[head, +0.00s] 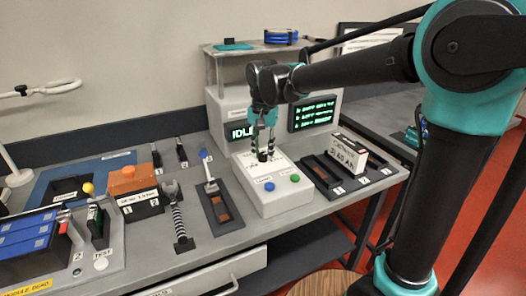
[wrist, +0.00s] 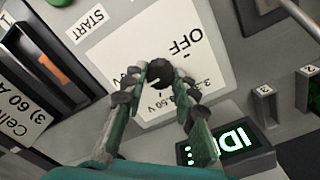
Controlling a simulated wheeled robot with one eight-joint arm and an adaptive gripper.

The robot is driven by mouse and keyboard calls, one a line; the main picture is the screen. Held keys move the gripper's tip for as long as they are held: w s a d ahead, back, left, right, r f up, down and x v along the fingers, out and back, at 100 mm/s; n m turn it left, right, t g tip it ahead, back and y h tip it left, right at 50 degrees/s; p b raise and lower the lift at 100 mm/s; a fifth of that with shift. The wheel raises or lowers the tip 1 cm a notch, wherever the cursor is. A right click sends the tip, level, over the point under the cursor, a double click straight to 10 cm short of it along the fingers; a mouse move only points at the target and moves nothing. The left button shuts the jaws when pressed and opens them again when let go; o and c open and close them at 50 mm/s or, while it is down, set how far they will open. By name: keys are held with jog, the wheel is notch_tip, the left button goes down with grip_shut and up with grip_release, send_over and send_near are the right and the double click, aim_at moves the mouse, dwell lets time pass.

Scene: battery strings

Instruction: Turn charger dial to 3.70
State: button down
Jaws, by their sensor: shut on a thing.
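The charger (head: 270,199) is a light grey box on the bench with a white dial panel on its sloping top. The panel (wrist: 120,52) shows "OFF" and voltage marks, partly hidden by my fingers; a 3.70 mark cannot be read. The dial (wrist: 159,74) is a small dark knob between my fingertips. My gripper (head: 264,154) comes down onto the panel from above. In the wrist view my gripper (wrist: 160,76) is shut on the dial. The dial's pointer direction cannot be made out. The charger display (head: 241,132) reads "IDLE".
A blue button (head: 269,186) and a green button (head: 295,178) sit on the charger's front. A labelled cell box (head: 347,154) and dark slots stand to the right.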

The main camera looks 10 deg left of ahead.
aim_at(263, 154)
jog(key=shift+m, duration=0.3)
jog(key=c, duration=1.2)
grip_release()
notch_tip(263, 154, up, 12)
jog(key=shift+r, duration=0.1)
